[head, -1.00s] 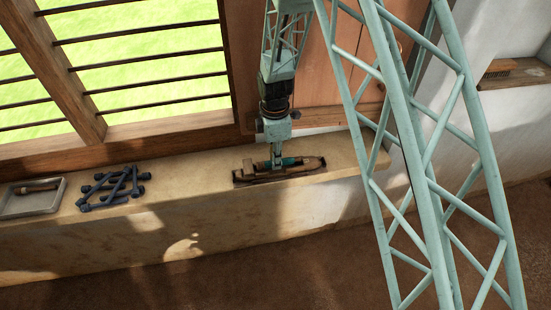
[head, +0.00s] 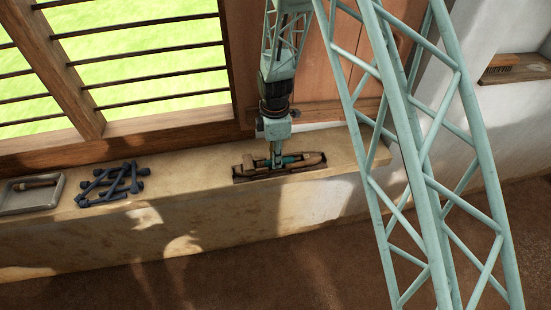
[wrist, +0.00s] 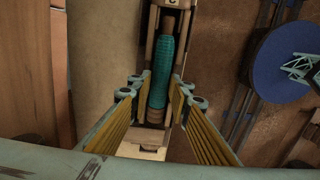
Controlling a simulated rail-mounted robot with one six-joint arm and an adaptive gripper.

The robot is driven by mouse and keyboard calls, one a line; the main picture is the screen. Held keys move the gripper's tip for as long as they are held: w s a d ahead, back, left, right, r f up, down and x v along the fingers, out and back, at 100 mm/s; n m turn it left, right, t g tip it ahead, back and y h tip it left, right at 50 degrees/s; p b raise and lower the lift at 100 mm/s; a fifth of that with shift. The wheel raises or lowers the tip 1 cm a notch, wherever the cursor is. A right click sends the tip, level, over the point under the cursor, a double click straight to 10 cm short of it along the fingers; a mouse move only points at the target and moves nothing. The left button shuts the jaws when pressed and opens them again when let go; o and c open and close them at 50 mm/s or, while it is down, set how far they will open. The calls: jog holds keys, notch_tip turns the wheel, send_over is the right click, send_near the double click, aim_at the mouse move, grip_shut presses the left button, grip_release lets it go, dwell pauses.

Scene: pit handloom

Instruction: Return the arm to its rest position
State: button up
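A teal-wound pirn (wrist: 161,72) lies lengthwise in the shuttle's slot in the wrist view, with a bare brown tip and a ribbed base. My gripper (wrist: 161,88) is open, with one yellow-padded finger on each side of the pirn. Narrow gaps seem to show between the fingertips and the pirn. How far the tips reach down into the shuttle is hard to tell. My arm hangs nearly straight down above the ledge.
On the ledge (head: 205,190) at left lie a heap of dark blue pirns (head: 110,183) and a grey tray (head: 12,208) holding a brown piece. The barred window (head: 150,60) and wooden shutter stand close behind my arm.

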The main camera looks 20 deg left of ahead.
jog(key=o, duration=0.4)
jog(key=shift+c, duration=0.2)
jog(key=shift+r+p, duration=1.7)
jog(key=shift+r, duration=2.3)
jog(key=shift+r, duration=0.1)
